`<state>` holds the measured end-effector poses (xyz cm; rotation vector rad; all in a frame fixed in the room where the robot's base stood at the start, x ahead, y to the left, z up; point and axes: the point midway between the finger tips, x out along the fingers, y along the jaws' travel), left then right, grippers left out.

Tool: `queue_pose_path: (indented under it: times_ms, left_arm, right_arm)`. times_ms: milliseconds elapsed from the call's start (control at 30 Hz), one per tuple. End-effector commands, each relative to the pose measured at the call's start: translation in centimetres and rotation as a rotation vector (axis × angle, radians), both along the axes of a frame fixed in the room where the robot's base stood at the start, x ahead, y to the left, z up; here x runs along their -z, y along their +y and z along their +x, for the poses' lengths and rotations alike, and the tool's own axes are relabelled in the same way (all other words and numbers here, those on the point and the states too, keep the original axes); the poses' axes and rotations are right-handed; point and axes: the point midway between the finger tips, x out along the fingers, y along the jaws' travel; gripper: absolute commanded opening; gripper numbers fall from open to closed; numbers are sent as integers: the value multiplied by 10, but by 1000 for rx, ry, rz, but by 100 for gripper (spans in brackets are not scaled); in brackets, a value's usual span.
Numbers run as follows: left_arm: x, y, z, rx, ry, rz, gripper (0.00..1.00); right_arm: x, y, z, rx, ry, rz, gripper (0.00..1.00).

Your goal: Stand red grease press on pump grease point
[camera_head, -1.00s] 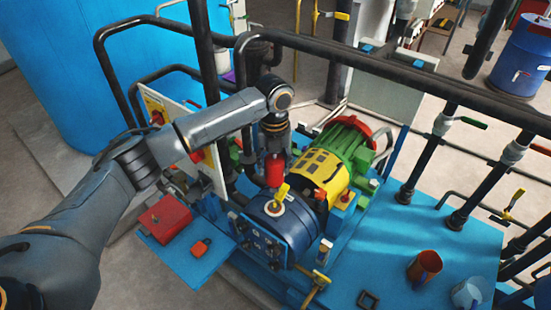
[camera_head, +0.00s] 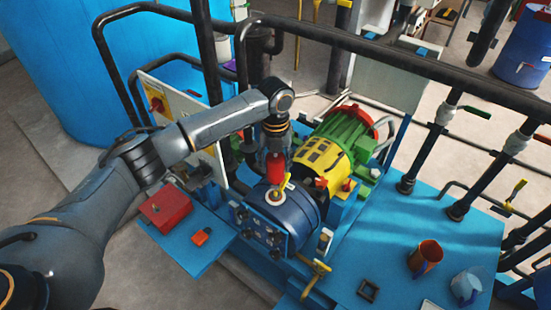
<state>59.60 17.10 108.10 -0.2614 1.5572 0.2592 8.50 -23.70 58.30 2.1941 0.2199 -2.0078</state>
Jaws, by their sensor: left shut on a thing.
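My left gripper (camera_head: 275,146) reaches in from the left and points down over the blue pump (camera_head: 285,220). It is shut on the red grease press (camera_head: 275,168), which hangs roughly upright beneath it. The press's lower end is just behind a pale round fitting (camera_head: 275,197) and a yellow lever (camera_head: 285,184) on top of the pump. I cannot tell whether the press touches the pump. The exact grease point is not clearly visible. My right gripper is out of view.
A yellow and green motor (camera_head: 335,148) stands right behind the pump. Black pipes (camera_head: 390,68) cross above. A red box (camera_head: 165,207) and a small red padlock (camera_head: 201,236) lie on the left blue plate. An orange mug (camera_head: 427,257) and a pale mug (camera_head: 466,287) stand at right.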

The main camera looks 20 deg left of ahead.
Motion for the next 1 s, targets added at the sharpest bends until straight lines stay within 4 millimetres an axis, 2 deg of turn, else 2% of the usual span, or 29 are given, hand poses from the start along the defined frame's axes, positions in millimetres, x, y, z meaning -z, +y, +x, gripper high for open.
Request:
queue_pose_path:
  times_ms: [100,267,1000]
  left_arm:
    - [11,0,1,0,-2,0,0]
    - [17,0,1,0,-3,0,0]
    - [16,0,0,0,-3,-1,0]
  right_arm:
    - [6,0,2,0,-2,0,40]
    - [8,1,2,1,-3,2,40]
    - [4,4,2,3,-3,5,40]
